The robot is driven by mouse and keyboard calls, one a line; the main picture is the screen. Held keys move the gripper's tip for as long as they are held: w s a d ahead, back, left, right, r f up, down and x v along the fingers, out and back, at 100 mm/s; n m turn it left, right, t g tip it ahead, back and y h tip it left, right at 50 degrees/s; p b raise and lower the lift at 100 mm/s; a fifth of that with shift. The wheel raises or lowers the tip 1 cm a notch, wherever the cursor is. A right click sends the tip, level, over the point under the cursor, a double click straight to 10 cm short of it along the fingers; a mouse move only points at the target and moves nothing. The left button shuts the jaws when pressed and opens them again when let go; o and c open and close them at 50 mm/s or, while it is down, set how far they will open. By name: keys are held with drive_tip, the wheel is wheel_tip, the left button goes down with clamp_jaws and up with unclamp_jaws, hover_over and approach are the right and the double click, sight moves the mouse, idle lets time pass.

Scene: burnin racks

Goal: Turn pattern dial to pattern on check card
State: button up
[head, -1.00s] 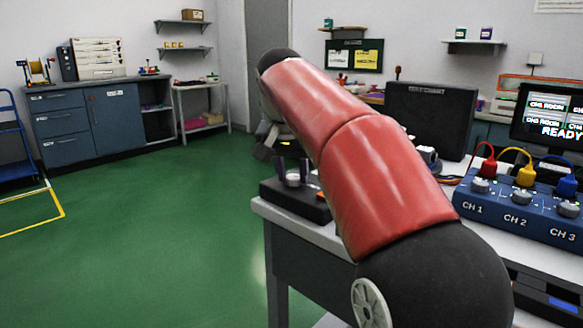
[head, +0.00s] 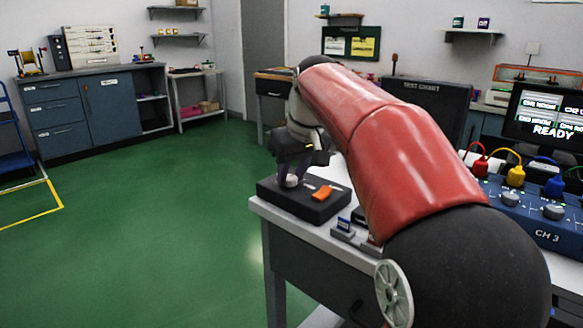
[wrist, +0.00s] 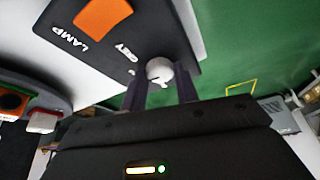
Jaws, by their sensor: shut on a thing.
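The pale round dial knob (wrist: 158,70) stands on a black control box (head: 318,211) at the near left corner of the bench; it also shows in the head view (head: 291,181). My gripper (head: 292,175) comes down from above with one finger on each side of the knob, shut on it; the fingers show in the wrist view (wrist: 161,84). The word GREY is readable beside the knob, and another mark is partly hidden. An orange rocker (head: 322,192) marked LAMP sits on the same box. I cannot make out the check card for certain.
A blue channel unit (head: 540,230) with coloured plugs and a black TEST CHART box (head: 425,105) are farther right. Green floor (head: 190,230) is open at left.

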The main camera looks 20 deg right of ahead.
drive_tip(key=shift+n, duration=0.3)
drive_tip(key=o, duration=1)
drive_tip(key=shift+r, duration=0.1)
drive_tip(key=v, duration=0.7)
drive_tip(key=shift+s+d+r, duration=0.15)
drive_tip(key=shift+r, duration=0.1)
drive_tip(key=shift+s, duration=0.1)
